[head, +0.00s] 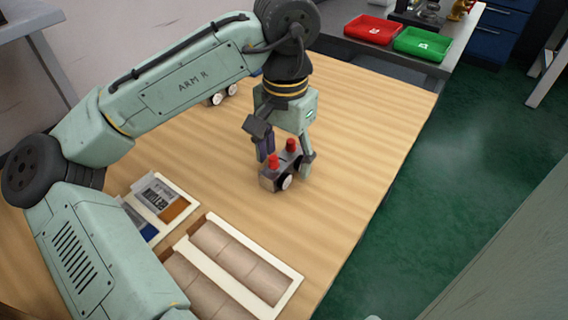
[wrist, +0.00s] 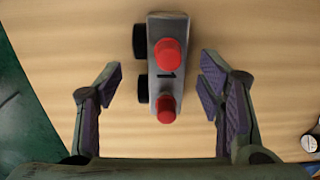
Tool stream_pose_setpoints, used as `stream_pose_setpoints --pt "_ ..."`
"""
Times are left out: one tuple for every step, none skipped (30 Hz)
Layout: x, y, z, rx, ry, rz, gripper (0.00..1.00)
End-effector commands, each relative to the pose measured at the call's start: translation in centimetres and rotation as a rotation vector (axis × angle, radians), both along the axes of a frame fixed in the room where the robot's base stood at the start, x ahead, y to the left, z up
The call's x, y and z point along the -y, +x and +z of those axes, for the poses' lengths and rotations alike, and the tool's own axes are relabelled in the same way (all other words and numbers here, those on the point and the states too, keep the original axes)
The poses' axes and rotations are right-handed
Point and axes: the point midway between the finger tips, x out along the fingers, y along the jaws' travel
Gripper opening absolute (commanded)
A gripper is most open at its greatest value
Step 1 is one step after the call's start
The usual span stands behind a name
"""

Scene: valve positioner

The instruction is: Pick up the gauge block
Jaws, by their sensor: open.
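A grey block with two red caps on top and round gauges on its side, which I take for the gauge block (head: 268,180), stands on the wooden table in the head view. In the wrist view the gauge block (wrist: 158,35) lies between my fingers, its red caps facing the camera and two black gauges on its left side. My gripper (head: 287,156) is open, pointing down over the block. In the wrist view my gripper (wrist: 160,88) shows a visible gap between each finger and the block.
A similar item with gauges (head: 222,95) stands behind my arm. A tray with compartments (head: 292,285) and a tray with labelled packets (head: 187,198) lie at the front. Red (head: 372,29) and green (head: 422,44) bins stand at the back. The table's right side is clear.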

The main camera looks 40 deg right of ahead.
Motion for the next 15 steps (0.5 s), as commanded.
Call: stream_pose_setpoints --pt "0.0 0.0 -0.7 -0.001 0.001 -0.001 0.62" --pt "0.0 0.0 -1.0 -0.001 0.0 -0.001 0.62" --pt "0.0 0.0 -1.3 0.0 0.0 -0.001 0.62" --pt "0.0 0.0 -1.5 0.0 0.0 -0.001 0.62" --pt "0.0 0.0 -1.6 0.0 0.0 -0.001 0.62" --pt "0.0 0.0 -1.7 0.0 -0.001 -0.001 0.62" --pt "0.0 0.0 -1.7 0.0 -0.001 -0.001 0.62" --pt "0.0 0.0 -1.7 0.0 -0.001 -0.001 0.62" --pt "0.0 0.0 -1.7 0.0 -0.001 -0.001 0.62" --pt "0.0 0.0 -1.7 0.0 -0.001 -0.001 0.62" --pt "0.0 0.0 -1.7 0.0 -0.001 -0.001 0.62" --pt "0.0 0.0 -1.7 0.0 -0.001 -0.001 0.6" --pt "0.0 0.0 -1.7 0.0 -0.001 -0.001 0.58" --pt "0.0 0.0 -1.7 0.0 -0.001 -0.001 0.56" --pt "0.0 0.0 -1.7 0.0 -0.001 -0.001 0.54"
